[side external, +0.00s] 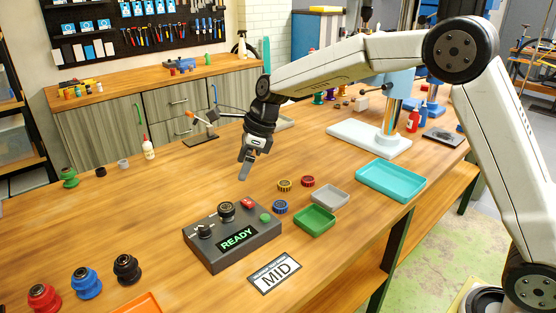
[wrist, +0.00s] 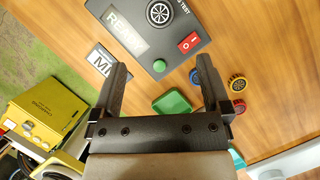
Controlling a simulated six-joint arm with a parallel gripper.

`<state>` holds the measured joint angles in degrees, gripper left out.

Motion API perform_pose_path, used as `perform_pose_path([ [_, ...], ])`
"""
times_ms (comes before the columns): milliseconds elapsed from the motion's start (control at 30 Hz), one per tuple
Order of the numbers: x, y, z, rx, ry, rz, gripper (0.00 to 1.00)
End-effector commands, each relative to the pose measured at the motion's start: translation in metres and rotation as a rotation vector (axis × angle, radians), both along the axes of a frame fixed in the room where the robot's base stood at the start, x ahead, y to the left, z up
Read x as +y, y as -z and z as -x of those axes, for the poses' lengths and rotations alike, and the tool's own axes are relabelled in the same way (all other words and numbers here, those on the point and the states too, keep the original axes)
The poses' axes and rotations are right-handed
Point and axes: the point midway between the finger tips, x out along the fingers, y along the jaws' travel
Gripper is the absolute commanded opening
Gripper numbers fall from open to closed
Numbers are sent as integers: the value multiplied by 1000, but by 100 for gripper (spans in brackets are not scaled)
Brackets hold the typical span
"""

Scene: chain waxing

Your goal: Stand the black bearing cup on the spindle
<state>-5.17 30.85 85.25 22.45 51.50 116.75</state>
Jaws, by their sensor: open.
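A black spool-shaped piece (side external: 126,268), which looks like the black bearing cup, stands on the table at the front left. A grey test box (side external: 240,248) with a lit READY screen sits near the table's middle. A round black fitting (side external: 226,209) on its top looks like the spindle; its spoked top face (wrist: 160,12) shows at the upper edge of the wrist view. My gripper (side external: 246,172) hangs above the table behind the box, pointing down. In the wrist view my gripper (wrist: 163,63) is open and empty. The black piece is outside the wrist view.
Blue (side external: 87,283) and red (side external: 43,297) spools stand beside the black one. Small rings, a green tray (side external: 315,219), a grey tray (side external: 330,195) and a teal tray (side external: 391,180) lie right of the box. A MID plate (side external: 274,273) lies in front.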

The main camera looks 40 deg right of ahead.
Motion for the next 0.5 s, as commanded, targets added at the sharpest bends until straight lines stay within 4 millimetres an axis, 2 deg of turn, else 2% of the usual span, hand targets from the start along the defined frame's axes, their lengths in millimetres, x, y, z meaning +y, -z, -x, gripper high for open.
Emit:
perform_pose_path([
  [267, -2, 1, 3, -7, -21, 11, 97],
  [500, -15, 10, 22, -64, -186, 91, 97],
])
